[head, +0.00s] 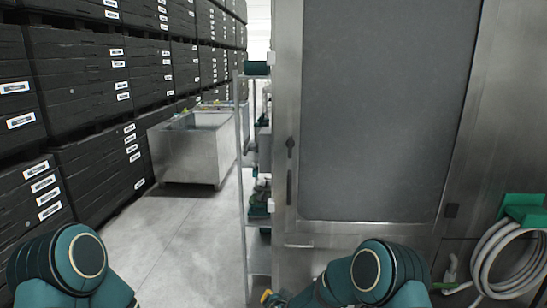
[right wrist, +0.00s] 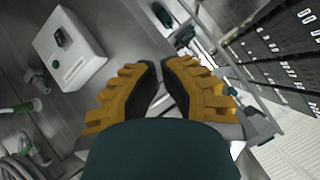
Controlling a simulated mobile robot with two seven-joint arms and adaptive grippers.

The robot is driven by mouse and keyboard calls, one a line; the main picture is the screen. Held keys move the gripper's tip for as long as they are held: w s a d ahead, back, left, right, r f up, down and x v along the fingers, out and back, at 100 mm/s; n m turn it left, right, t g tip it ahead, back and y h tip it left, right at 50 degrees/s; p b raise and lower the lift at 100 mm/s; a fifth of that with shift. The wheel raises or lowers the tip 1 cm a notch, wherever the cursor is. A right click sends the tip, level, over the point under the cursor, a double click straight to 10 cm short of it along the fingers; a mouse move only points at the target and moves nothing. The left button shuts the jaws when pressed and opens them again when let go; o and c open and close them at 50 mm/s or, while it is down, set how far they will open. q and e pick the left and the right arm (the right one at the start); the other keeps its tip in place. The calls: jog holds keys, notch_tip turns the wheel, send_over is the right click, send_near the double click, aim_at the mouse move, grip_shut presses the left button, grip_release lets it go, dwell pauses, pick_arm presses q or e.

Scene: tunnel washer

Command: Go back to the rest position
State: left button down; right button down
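My right gripper (right wrist: 161,68) fills the middle of the right wrist view. It has two yellow ridged fingers with dark pads. The pads stand a little apart, with a narrow gap between the tips and nothing held there. In the head view my right arm comes in at the bottom centre, and only a small yellow bit of this gripper (head: 268,297) shows at the bottom edge. My left arm comes in at the lower left of the head view. Its gripper is out of the picture.
A steel machine with a grey panel (head: 385,110) stands close ahead, with a coiled hose (head: 490,262) at right. A narrow shelf rack (head: 243,190) stands beside it. A metal bin (head: 185,155) and stacked black crates (head: 85,75) are at left. Grey floor (head: 180,235) lies clear between.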

jog(key=s+d+f+n+g+b, duration=0.1)
jog(key=s+d+f+g, duration=0.2)
jog(key=s, duration=0.7)
jog(key=s+d+f+n+g+y+b, duration=0.1)
jog(key=s+d+f+g, duration=0.2)
jog(key=s, duration=0.8)
jog(key=s+d+f+n+g+y+b, duration=0.1)
jog(key=s+d+f+g, duration=0.2)
jog(key=s, duration=0.8)
jog(key=shift+d+f, duration=0.25)
jog(key=shift+d, duration=0.35)
